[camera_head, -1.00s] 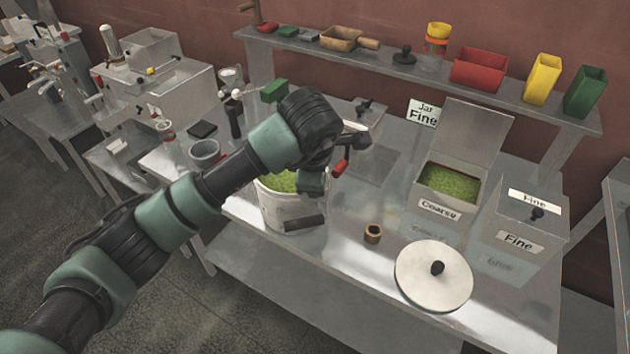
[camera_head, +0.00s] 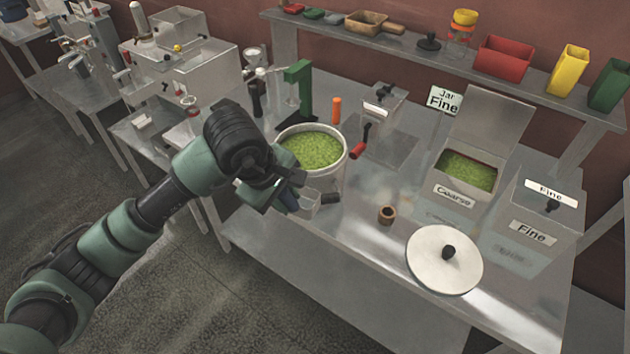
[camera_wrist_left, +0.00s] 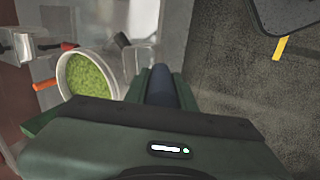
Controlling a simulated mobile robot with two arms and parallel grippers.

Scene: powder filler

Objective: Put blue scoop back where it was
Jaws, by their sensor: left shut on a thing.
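My left gripper (camera_head: 285,193) is shut on the dark blue handle (camera_wrist_left: 162,87) of the blue scoop, beside the front left of the bucket. The scoop's clear, pale cup (camera_head: 307,204) shows just past the fingertips, near the bucket's lower front wall. Whether the cup touches the table or holds anything is too small to tell. The white bucket (camera_head: 339,176) is open and full of green powder; it also shows in the left wrist view (camera_wrist_left: 60,82). My right gripper is not in view.
A small black item (camera_head: 330,197) lies in front of the bucket. A brown ring (camera_head: 387,214) and a round white lid (camera_head: 440,272) lie to the right. A green stand (camera_head: 300,88) and orange cylinder (camera_head: 337,110) are behind. Table between ring and bucket is clear.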

